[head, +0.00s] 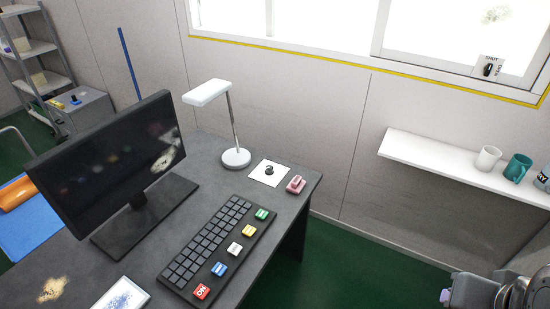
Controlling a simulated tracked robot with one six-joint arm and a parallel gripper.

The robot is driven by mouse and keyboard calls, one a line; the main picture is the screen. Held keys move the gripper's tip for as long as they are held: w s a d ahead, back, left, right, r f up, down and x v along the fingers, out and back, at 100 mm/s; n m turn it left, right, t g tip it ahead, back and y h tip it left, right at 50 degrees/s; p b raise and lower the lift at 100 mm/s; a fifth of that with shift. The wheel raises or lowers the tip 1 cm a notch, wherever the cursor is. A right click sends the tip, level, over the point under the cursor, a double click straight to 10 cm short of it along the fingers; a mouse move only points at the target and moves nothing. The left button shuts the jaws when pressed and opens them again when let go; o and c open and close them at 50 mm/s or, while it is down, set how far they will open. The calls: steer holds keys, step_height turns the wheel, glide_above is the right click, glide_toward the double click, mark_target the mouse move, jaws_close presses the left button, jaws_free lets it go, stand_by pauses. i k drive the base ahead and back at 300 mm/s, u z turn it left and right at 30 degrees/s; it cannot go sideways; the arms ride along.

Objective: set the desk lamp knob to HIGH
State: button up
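The desk lamp (210,92) stands at the back right of the grey desk in the head view, with a round white base, a thin metal post and a white head. A small dark knob (269,171) sits on a white square plate (262,178) to the right of the lamp base. The plate's markings and the knob's setting are too small to read.
A monitor (108,165) and a keyboard (208,255) with coloured keys stand on the desk (150,262). A pink object (296,184) is right of the plate, near the desk's edge. A wall shelf (440,158) with cups is at right. Green floor lies between.

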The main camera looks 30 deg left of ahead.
mark_target(269, 171)
steer(key=i, duration=2.15)
steer(key=u, duration=3.1)
